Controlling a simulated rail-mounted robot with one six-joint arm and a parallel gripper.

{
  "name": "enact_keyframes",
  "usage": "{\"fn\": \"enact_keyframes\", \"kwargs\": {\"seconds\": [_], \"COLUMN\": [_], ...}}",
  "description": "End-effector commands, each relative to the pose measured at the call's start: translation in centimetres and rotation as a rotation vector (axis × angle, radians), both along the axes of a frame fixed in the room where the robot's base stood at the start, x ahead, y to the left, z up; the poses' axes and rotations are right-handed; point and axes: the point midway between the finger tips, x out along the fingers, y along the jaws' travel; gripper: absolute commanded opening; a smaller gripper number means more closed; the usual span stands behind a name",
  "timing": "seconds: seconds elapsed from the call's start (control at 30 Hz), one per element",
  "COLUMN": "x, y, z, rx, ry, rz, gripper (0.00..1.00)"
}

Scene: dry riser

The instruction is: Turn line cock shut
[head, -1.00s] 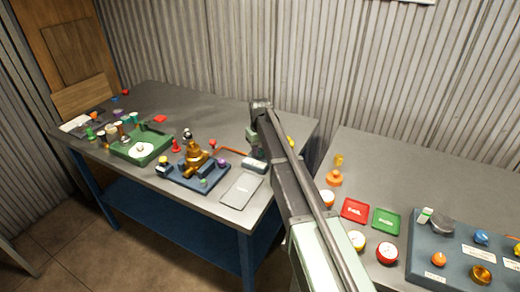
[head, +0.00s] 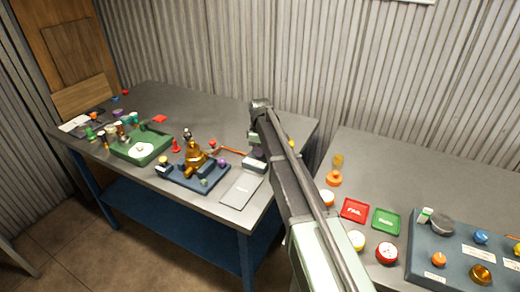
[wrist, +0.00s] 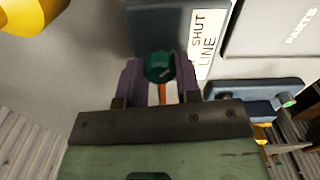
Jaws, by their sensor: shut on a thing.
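A brass valve body (head: 194,157) stands on a dark blue base plate (head: 203,182) on the left table. A thin orange-red bar (head: 234,150) runs right from near it toward my arm's end. In the wrist view my gripper (wrist: 160,70) has its two purple fingers closed on the sides of a dark green knob (wrist: 159,66). An orange-red strip (wrist: 162,94) shows just below the knob, between the fingers. A label (wrist: 205,42) reading "SHUT LINE" is right beside the fingers.
A grey tray (head: 241,189) lies right of the base plate; "PARTS" shows on a grey surface (wrist: 282,30) in the wrist view. A green tray (head: 128,153) and small items are left. The right table holds red (head: 354,211) and green (head: 386,221) trays and a panel (head: 455,262).

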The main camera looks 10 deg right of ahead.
Motion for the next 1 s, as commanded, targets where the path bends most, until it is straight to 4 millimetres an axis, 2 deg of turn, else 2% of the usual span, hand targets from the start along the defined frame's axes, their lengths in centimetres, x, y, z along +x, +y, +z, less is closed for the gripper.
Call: {"fn": "enact_keyframes", "kwargs": {"seconds": [0.57,0.6,0.77,1.0], "x": [-0.04,-0.04,-0.04,-0.01], "y": [-0.01,-0.01,0.00,0.00], "z": [-0.01,-0.01,-0.01,0.03], "rx": [0.000,0.000,0.000,0.000], "ry": [0.001,0.001,0.001,0.000], "rz": [0.042,0.041,0.041,0.040], "gripper": [0.08,0.33,0.57,0.57]}}
